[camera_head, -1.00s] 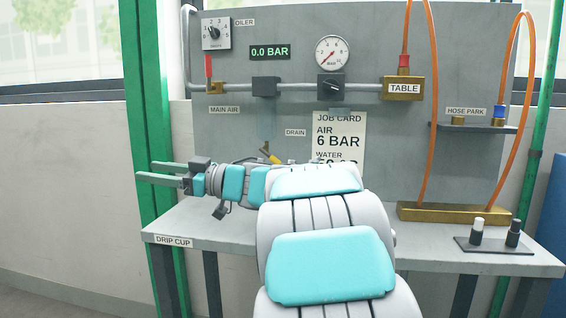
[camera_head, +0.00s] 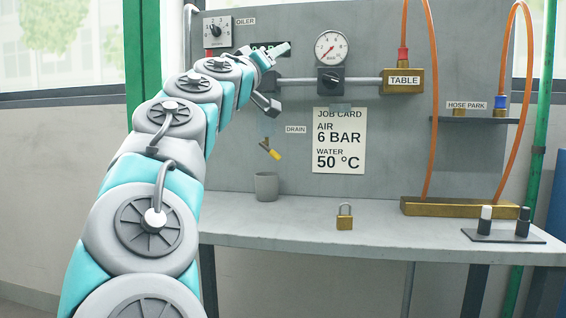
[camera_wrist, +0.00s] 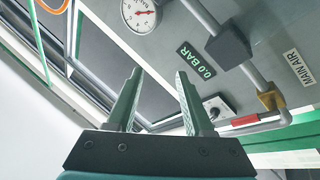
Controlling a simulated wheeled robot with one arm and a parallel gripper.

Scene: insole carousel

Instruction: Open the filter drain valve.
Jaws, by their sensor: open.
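The drain valve (camera_head: 273,154) has a small yellow handle and sits under the filter, beside the DRAIN label (camera_head: 296,129) in the head view. Its handle slants down to the right. My gripper (camera_head: 287,47) is higher, in front of the 0.0 BAR display, well above the valve. The wrist view shows my gripper (camera_wrist: 158,90) with two fingers apart and nothing between them. In that view the filter block (camera_wrist: 228,48) is at the upper right, and the drain valve does not show. The arm hides part of the pipe and the main air valve in the head view.
A grey cup (camera_head: 266,187) stands on the bench below the drain. A brass padlock (camera_head: 344,217) stands further right. The job card (camera_head: 339,140) hangs right of the drain. A gauge (camera_head: 332,48), the TABLE block (camera_head: 403,82) and orange hoses (camera_head: 429,130) are to the right.

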